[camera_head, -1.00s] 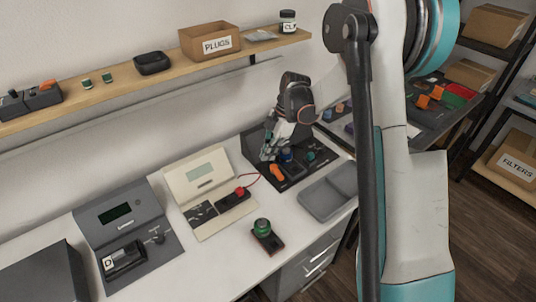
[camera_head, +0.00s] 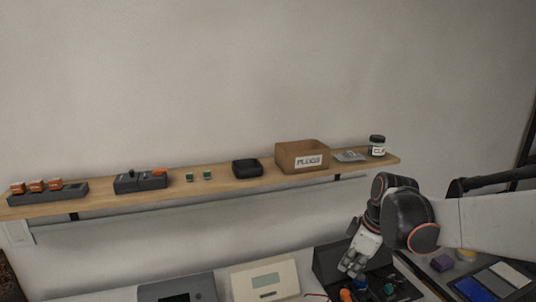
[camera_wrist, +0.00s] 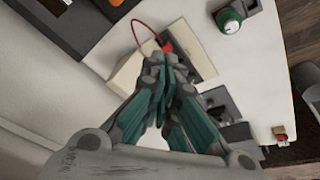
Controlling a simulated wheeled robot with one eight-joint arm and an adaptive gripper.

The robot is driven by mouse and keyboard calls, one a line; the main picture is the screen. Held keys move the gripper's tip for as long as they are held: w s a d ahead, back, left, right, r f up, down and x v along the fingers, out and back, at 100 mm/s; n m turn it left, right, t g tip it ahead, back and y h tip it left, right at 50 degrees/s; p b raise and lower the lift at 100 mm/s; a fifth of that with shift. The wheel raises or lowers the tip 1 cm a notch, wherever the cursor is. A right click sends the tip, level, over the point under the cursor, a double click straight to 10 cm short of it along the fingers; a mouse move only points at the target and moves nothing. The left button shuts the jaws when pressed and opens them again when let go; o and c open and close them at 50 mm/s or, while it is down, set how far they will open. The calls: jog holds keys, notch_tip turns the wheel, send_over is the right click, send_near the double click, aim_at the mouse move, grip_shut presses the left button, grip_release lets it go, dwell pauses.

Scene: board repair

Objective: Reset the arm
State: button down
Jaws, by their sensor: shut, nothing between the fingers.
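My gripper (camera_head: 352,264) hangs at the lower right of the head view, in front of the wall and above a dark tool panel (camera_head: 329,262). In the wrist view my gripper (camera_wrist: 166,62) points toward the bench, its teal-padded fingers drawn together and empty. My arm comes in from the right edge of the head view. The fingertips overlap the cream device in the wrist picture, and I cannot tell how far above it they are.
A wooden shelf (camera_head: 222,188) crosses the wall with a PLUGS box (camera_head: 302,156), a black tray (camera_head: 247,168) and a jar (camera_head: 377,146). Below are a grey device (camera_head: 178,289) and a cream device (camera_head: 264,279). A green-topped part (camera_wrist: 229,21) stands on the white bench (camera_wrist: 285,100).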

jog(key=s+r+m+t+h, duration=0.1)
jog(key=s+r+m+t, duration=0.1)
jog(key=s+m, duration=0.3)
jog(key=s+r+m+t+h, duration=0.1)
jog(key=s+m, duration=0.5)
jog(key=s, duration=0.7)
jog(key=shift+s+a+r+t, duration=0.3)
jog(key=shift+a+r+t, duration=0.15)
jog(key=shift+r+t, duration=0.45)
jog(key=c, duration=1.6)
grip_release()
jog(key=shift+s+m, duration=0.2)
jog(key=shift+m, duration=0.1)
jog(key=shift+o, duration=0.6)
jog(key=shift+w, duration=0.1)
